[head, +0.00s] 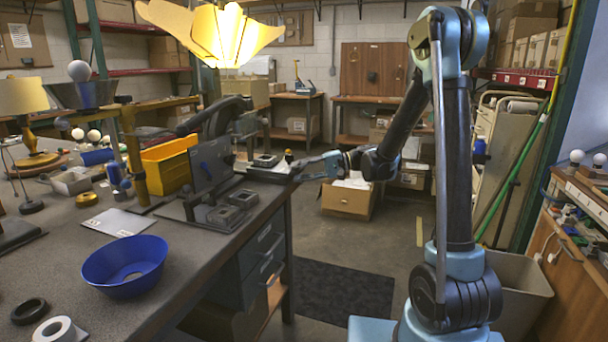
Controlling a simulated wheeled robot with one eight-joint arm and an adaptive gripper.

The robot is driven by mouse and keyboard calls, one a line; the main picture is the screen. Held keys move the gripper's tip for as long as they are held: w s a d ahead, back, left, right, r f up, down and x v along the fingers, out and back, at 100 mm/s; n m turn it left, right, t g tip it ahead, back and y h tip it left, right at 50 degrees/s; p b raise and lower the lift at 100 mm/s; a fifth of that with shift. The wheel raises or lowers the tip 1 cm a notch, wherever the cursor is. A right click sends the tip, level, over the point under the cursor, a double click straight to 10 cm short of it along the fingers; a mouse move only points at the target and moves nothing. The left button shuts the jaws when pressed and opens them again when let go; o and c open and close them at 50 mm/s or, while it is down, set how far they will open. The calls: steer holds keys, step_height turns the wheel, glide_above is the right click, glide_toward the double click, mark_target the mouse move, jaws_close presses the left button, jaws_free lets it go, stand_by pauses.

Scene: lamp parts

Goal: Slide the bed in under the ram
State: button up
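A black press-like machine (222,114) stands at the table's far right edge; its curved upper part seems to carry the ram, but the ram itself cannot be made out. Low at its right is a dark flat piece with a small block on it (265,160), which looks like the bed. I cannot tell how far it sits under the ram. My gripper (297,172) reaches in from the right at the table edge, close beside the right end of that flat piece. Whether it touches the piece, and whether its fingers are open or shut, is too small to tell.
A dark fixture with an upright plate (211,163) and small blocks stands in front of the press. A yellow bin (168,165) is to its left. A blue bowl (124,266) and a pale sheet (118,222) lie nearer. A lit petal lamp (212,35) hangs above.

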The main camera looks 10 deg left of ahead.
steer(key=v, duration=1.2)
